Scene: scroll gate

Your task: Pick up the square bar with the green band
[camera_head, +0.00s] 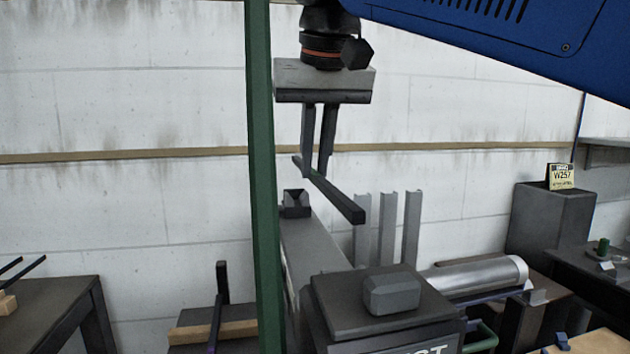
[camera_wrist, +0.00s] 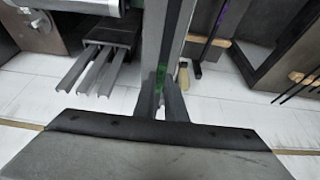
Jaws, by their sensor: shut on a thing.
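My gripper (camera_head: 313,170) hangs in the upper middle of the head view, fingers pointing down. It is shut on a dark square bar (camera_head: 340,200), gripped near its far end. The bar slants down to the right toward the camera and is held in the air above the grey machine. In the wrist view the bar (camera_wrist: 174,35) runs from the top edge down to my gripper (camera_wrist: 160,88). A green band (camera_wrist: 160,78) shows on the bar between the fingers. In the head view the fingers partly hide the bar, and the band is hard to make out.
A green post (camera_head: 261,180) stands close on the left of the gripper. A machine (camera_head: 380,300) with a grey block on top is below. Upright grey channels (camera_head: 388,228) and a silver cylinder (camera_head: 475,275) are to the right. A dark table (camera_head: 60,295) is at left.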

